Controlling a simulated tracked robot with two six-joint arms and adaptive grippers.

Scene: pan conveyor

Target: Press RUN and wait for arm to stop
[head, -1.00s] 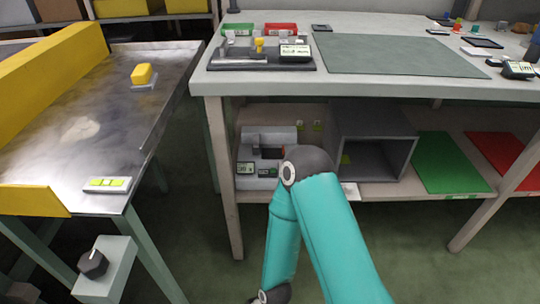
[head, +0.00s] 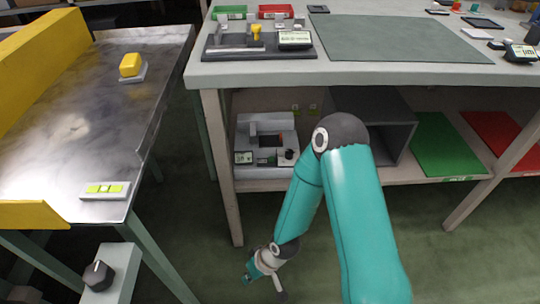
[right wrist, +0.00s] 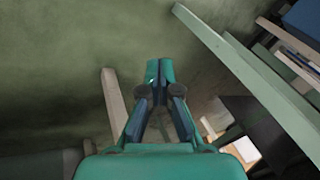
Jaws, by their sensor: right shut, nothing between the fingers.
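A yellow push-button (head: 130,65) on a grey base stands at the far end of the metal conveyor bed (head: 75,130). A white strip with yellow-green marks (head: 105,190) lies at the bed's near end. A grey box with a black knob (head: 98,275) is below it. I cannot read which control says RUN. My right gripper (head: 252,275) hangs low near the floor, between the conveyor and the workbench, apart from all of these controls. In the right wrist view its fingers (right wrist: 160,72) are closed together and empty. My left gripper is not in view.
The workbench (head: 350,78) stands to the right, with a dark mat (head: 400,38) and a small grey fixture (head: 262,40) on top. A grey machine with a display (head: 265,145) and an open dark box (head: 395,125) sit on its lower shelf. Green floor lies clear between conveyor and bench.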

